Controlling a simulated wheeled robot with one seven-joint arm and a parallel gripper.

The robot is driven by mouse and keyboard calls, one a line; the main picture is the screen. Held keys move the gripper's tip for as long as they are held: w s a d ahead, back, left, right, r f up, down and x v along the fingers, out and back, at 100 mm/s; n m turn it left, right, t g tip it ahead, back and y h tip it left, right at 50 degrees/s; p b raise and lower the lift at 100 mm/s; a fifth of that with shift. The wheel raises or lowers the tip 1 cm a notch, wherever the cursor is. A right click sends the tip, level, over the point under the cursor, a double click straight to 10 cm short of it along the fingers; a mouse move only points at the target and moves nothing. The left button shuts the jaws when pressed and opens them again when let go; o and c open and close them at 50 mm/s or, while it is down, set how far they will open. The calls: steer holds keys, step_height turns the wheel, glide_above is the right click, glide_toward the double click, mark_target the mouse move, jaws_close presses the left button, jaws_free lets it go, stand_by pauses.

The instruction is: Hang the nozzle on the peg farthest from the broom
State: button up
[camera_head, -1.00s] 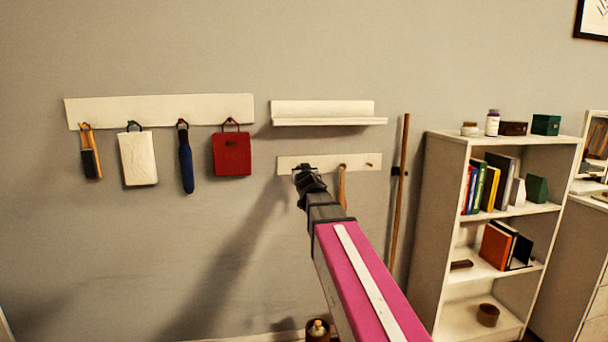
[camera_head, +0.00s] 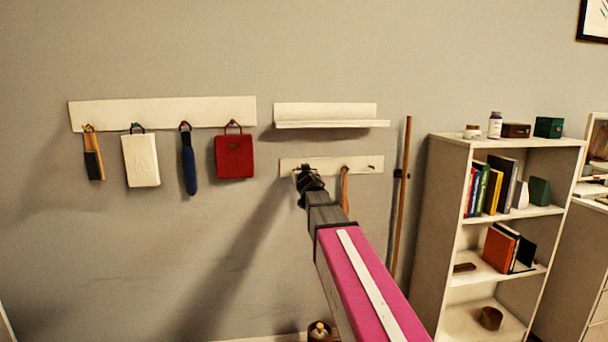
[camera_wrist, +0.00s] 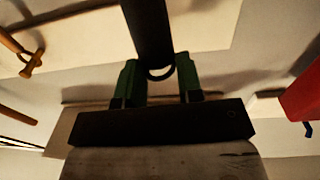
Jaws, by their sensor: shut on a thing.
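My gripper (camera_head: 308,180) is at the left end of the short peg board (camera_head: 327,164), in front of the wall. In the wrist view its green fingers (camera_wrist: 159,80) are shut on the dark nozzle (camera_wrist: 150,30), by a small loop at its end. In the head view the nozzle can hardly be told from the dark gripper. The board's left end and any peg there are behind the gripper. A bare peg (camera_head: 371,167) shows at the right end. The broom (camera_head: 401,195) stands upright against the wall right of the board.
A wooden-handled item (camera_head: 345,185) hangs from the board's middle, close right of my gripper. A shelf (camera_head: 335,123) juts out above the board. A longer rack (camera_head: 160,111) at left holds several items, with a red bag (camera_head: 234,157) nearest. A bookcase (camera_head: 450,230) stands at right.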

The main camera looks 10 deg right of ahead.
steer(key=shift+w, duration=1.45)
jaws_close()
steer(key=shift+w+f, duration=0.2)
steer(key=shift+w, duration=0.2)
steer(key=shift+f, duration=0.1)
steer(key=shift+f, duration=0.1)
steer(key=shift+f, duration=0.1)
steer(key=o, duration=1)
jaws_free()
steer(key=shift+s, duration=0.1)
steer(key=shift+s, duration=0.1)
